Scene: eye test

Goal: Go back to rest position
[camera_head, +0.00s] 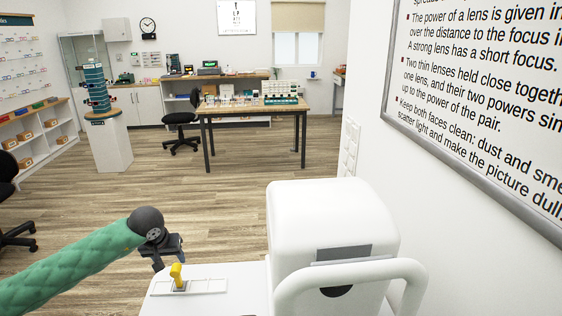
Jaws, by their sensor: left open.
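My left arm, in a green sleeve, comes in from the lower left. My left gripper (169,260) is dark, points downward and is open. In the picture it is just above and behind a yellow lever (176,274). I see nothing held between its fingers, and I cannot tell whether it touches the lever. The lever stands up from a slotted plate on a white machine (320,215) in the foreground. My right gripper is not in view.
The white machine has a thick rounded handle (350,275) at its front right. A wall with a text board (480,110) closes the right side. Beyond are open wooden floor (180,190), a table (255,107), a black chair (181,119) and a white display pedestal (110,148).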

